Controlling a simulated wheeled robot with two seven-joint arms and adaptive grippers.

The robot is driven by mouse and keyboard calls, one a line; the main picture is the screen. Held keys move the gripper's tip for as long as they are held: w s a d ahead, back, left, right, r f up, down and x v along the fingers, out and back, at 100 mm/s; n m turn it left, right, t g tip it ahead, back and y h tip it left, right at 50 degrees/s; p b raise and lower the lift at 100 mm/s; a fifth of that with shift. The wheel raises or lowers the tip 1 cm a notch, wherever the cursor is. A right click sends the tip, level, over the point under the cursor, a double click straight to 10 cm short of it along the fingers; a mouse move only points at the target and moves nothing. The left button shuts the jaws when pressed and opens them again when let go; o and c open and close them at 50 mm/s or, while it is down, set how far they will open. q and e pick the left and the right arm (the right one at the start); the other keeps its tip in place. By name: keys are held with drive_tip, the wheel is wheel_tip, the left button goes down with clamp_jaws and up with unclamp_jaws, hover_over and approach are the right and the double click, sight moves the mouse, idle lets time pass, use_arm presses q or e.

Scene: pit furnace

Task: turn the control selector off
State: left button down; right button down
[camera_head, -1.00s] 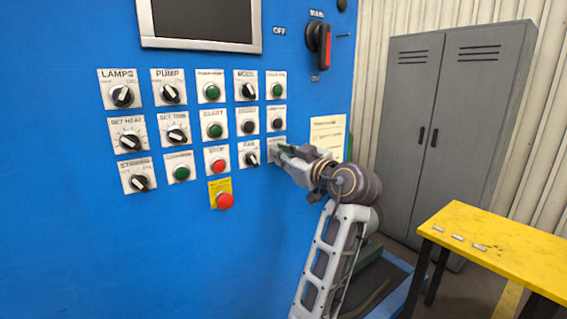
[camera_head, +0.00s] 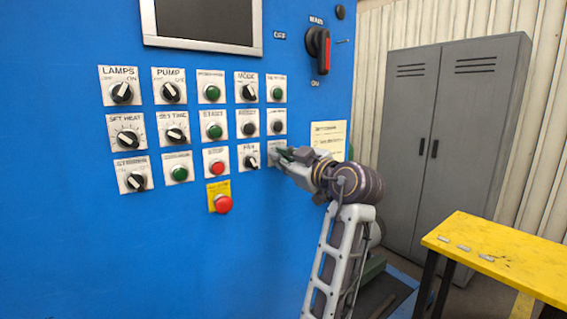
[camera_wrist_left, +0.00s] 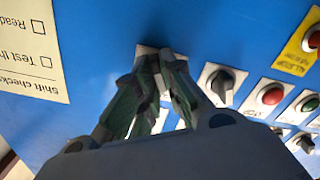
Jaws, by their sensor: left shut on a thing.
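The blue panel (camera_head: 100,235) carries rows of labelled switches and buttons. My left gripper (camera_head: 278,156) is at the lowest plate of the right-hand column, beside the FAN knob (camera_head: 251,162). It is shut on the control selector there, which its fingers hide, along with the label. In the left wrist view my left gripper (camera_wrist_left: 160,62) has its fingertips together against a white plate (camera_wrist_left: 147,50). The knob's angle cannot be seen. My right gripper is not in view.
A red stop button (camera_head: 223,204) on a yellow plate sits lower left of the gripper. A paper checklist (camera_head: 328,135) hangs just right of it. A grey cabinet (camera_head: 450,140) and a yellow table (camera_head: 500,250) stand at the right.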

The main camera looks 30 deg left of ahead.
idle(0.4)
use_arm(q)
drive_tip(key=c, duration=1.5)
unclamp_jaws()
